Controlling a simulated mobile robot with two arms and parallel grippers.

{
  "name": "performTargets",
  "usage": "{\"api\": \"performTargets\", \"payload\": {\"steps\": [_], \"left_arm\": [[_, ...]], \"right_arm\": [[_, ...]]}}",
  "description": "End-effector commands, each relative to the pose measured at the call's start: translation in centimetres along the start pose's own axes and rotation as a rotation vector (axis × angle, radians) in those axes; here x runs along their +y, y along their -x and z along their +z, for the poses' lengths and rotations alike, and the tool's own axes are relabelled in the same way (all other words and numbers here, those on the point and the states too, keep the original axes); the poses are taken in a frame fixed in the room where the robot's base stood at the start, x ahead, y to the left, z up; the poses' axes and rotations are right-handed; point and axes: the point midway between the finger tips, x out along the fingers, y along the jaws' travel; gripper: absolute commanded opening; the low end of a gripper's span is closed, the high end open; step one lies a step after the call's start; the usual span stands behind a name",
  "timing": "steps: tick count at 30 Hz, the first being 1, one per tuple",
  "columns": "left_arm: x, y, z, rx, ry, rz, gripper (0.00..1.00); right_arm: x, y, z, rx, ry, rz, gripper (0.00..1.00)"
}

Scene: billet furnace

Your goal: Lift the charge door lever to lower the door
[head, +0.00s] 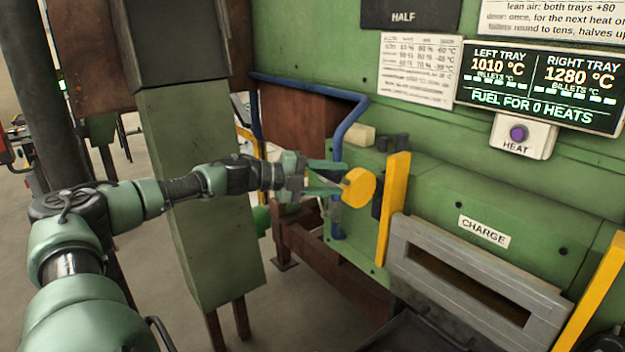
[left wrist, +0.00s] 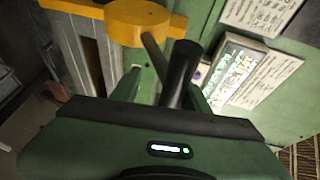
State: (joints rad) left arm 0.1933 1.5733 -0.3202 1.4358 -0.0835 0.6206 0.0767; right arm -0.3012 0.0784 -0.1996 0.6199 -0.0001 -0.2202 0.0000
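The charge door lever has a round yellow hub (head: 358,187) beside the left yellow guide rail. In the left wrist view the hub (left wrist: 138,22) carries a thin rod leading to a black cylindrical grip (left wrist: 180,75). My left gripper (head: 327,178) is at the left of the hub, its two green fingers apart. In the left wrist view the black grip stands between the fingers; I cannot tell whether they touch it. The grey charge door frame (head: 420,262) with a dark slot sits below the CHARGE label (head: 483,231). My right gripper is out of view.
Yellow guide rails (head: 393,210) flank the charge opening. A blue bent pipe (head: 347,125) runs behind my left gripper. A green post (head: 200,200) stands close behind my left forearm. The display (head: 540,85) and HEAT button (head: 518,133) are at upper right.

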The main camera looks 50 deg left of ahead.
Motion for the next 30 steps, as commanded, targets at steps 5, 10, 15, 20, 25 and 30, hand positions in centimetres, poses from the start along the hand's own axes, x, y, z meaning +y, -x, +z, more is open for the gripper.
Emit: {"api": "performTargets", "payload": {"steps": [5,10,15,20,25,30], "left_arm": [[0.3,1.7,0.3,-0.011,-0.002,0.004,0.43],[0.4,4.0,0.4,-0.017,-0.005,0.000,0.43],[0.2,6.2,0.4,-0.019,-0.002,-0.003,0.43],[0.1,7.1,0.4,-0.018,0.000,-0.003,0.43],[-0.1,7.2,0.3,-0.017,0.002,-0.004,0.43],[-0.1,7.2,0.3,-0.017,0.002,-0.004,0.43]], "right_arm": [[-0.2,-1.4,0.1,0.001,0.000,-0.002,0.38],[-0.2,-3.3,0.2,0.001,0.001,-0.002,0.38],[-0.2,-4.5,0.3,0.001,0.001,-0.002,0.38],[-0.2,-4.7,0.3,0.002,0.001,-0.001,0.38],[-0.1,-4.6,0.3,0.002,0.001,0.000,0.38],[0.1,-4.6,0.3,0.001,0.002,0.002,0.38]]}}
